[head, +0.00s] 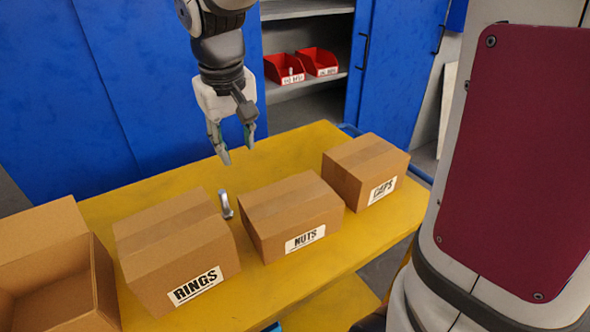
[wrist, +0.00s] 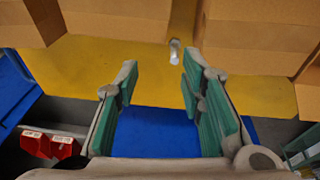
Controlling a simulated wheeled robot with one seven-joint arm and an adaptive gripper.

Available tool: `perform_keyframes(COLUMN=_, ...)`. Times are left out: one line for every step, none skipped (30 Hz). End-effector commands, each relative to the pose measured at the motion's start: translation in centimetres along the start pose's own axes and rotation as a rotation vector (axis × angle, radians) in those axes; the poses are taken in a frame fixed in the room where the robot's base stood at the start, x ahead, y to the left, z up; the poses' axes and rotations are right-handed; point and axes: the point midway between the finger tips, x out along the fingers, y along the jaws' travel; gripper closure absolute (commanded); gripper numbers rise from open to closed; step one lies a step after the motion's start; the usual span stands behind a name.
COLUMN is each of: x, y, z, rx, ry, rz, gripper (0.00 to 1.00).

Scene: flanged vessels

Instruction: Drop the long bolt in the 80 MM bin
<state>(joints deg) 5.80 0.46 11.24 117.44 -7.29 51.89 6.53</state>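A grey metal bolt (head: 226,204) stands on the yellow table between the RINGS box and the NUTS box. It also shows in the wrist view (wrist: 174,51), just beyond my fingertips. My gripper (head: 239,155) is open and empty, above the table and apart from the bolt. In the wrist view its green-padded fingers (wrist: 158,77) are spread. Two red bins, a left one (head: 277,67) and a right one (head: 317,58), sit on a shelf in the blue cabinet. Their labels are too small to read surely. Something small and pale shows in the left bin.
Cardboard boxes marked RINGS (head: 175,245), NUTS (head: 291,212) and CAPS (head: 366,167) stand on the yellow table (head: 190,180). An open, unmarked box (head: 55,262) is at the left. The table strip behind the boxes is clear. Blue cabinet doors (head: 395,60) flank the shelf.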

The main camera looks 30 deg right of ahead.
Motion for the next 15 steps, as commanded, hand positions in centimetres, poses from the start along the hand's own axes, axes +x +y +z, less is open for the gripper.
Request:
perform_keyframes(x=-1.3, y=0.2, z=1.2, rx=0.005, ry=0.025, rz=0.005, gripper=0.64)
perform_keyframes(x=-2.0, y=0.3, z=1.8, rx=0.008, ry=0.036, rz=0.005, gripper=0.64)
perform_keyframes(x=-2.7, y=0.5, z=2.7, rx=0.012, ry=0.051, rz=0.006, gripper=0.64)
perform_keyframes(x=-3.2, y=0.6, z=3.4, rx=0.014, ry=0.062, rz=0.007, gripper=0.64)
perform_keyframes(x=-3.8, y=0.7, z=4.1, rx=0.016, ry=0.074, rz=0.007, gripper=0.64)
perform_keyframes(x=-4.4, y=0.8, z=5.0, rx=0.02, ry=0.089, rz=0.006, gripper=0.64)
perform_keyframes(x=-4.8, y=0.9, z=5.8, rx=0.024, ry=0.101, rz=0.005, gripper=0.64)
perform_keyframes(x=-5.3, y=1.0, z=6.4, rx=0.027, ry=0.113, rz=0.004, gripper=0.64)
perform_keyframes(x=-5.8, y=1.0, z=7.4, rx=0.031, ry=0.128, rz=0.001, gripper=0.64)
perform_keyframes(x=-6.2, y=1.1, z=8.1, rx=0.034, ry=0.14, rz=-0.001, gripper=0.64)
perform_keyframes(x=-6.5, y=1.2, z=8.8, rx=0.037, ry=0.152, rz=-0.004, gripper=0.64)
perform_keyframes(x=-6.9, y=1.2, z=9.8, rx=0.04, ry=0.168, rz=-0.008, gripper=0.64)
perform_keyframes(x=-7.2, y=1.2, z=10.5, rx=0.043, ry=0.181, rz=-0.011, gripper=0.64)
perform_keyframes(x=-7.4, y=1.3, z=11.3, rx=0.047, ry=0.192, rz=-0.016, gripper=0.64)
perform_keyframes(x=-7.7, y=1.3, z=12.2, rx=0.052, ry=0.208, rz=-0.022, gripper=0.64)
